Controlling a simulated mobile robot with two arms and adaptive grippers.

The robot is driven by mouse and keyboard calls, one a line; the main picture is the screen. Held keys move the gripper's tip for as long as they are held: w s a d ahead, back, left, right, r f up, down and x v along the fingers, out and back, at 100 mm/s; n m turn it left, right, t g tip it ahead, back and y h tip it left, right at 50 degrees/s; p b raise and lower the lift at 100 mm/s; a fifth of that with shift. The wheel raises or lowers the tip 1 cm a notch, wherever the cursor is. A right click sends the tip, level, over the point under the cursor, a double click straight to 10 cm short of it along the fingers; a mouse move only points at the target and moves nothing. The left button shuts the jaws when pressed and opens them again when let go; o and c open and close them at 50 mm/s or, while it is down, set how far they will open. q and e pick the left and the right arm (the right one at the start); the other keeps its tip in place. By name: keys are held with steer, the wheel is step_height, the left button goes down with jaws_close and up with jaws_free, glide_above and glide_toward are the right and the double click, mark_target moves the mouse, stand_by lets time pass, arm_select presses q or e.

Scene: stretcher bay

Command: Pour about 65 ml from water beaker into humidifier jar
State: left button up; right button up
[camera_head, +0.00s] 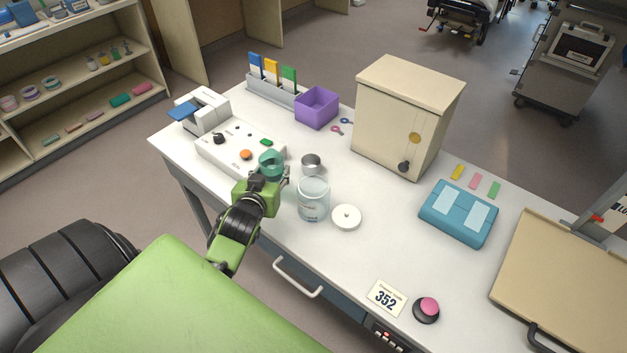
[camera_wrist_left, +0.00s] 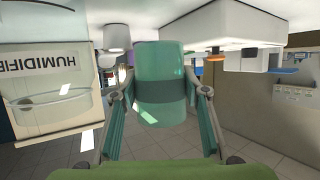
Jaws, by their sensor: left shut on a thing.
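The water beaker (camera_head: 271,160), a teal cup with a darker band, is in my left gripper (camera_head: 269,181). Its round opening faces up in the head view, and I cannot make out the water inside. In the left wrist view the gripper's two fingers (camera_wrist_left: 160,92) close on either side of the beaker (camera_wrist_left: 160,55). The humidifier jar (camera_head: 313,200), clear glass, stands open on the table, right of the beaker and apart from it. Its label appears upside down in the left wrist view, where the jar (camera_wrist_left: 48,100) is at the left. My right gripper is out of view.
A white lid (camera_head: 347,217) lies right of the jar, and a small metal cup (camera_head: 311,163) stands behind it. A white device with knobs (camera_head: 228,150) is behind the beaker. A beige cabinet (camera_head: 400,120) and purple bin (camera_head: 317,106) stand farther back.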

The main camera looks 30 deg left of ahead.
mark_target(280, 170)
arm_select(q)
steer(key=shift+w+d+f+b, duration=0.1)
steer(key=shift+w+d+b, duration=0.05)
steer(key=shift+b, duration=0.35)
steer(key=shift+d+m+y+b, duration=0.3)
steer(key=shift+m+y+b, duration=0.15)
steer(key=shift+b, duration=0.35)
steer(key=shift+m+t+y, duration=0.3)
steer(key=shift+m+y, duration=0.25)
steer(key=shift+m, duration=0.2)
steer(key=r, duration=0.2)
steer(key=d+r, duration=0.1)
steer(key=r, duration=0.1)
steer(key=shift+w, duration=0.1)
steer(key=shift+d+r+m+b, duration=0.35)
steer(key=shift+r+m+b, duration=0.1)
steer(key=shift+r, duration=0.3)
steer(key=m+y+b, duration=0.1)
steer(key=b, duration=0.1)
steer(key=d+r+m+t+b, duration=0.1)
steer(key=m+b, duration=0.1)
steer(key=d+r+m+t+y+b, duration=0.1)
steer(key=b, duration=0.1)
steer(key=shift+w+m+y, duration=0.15)
steer(key=shift+m+y, duration=0.15)
steer(key=shift+m, duration=0.05)
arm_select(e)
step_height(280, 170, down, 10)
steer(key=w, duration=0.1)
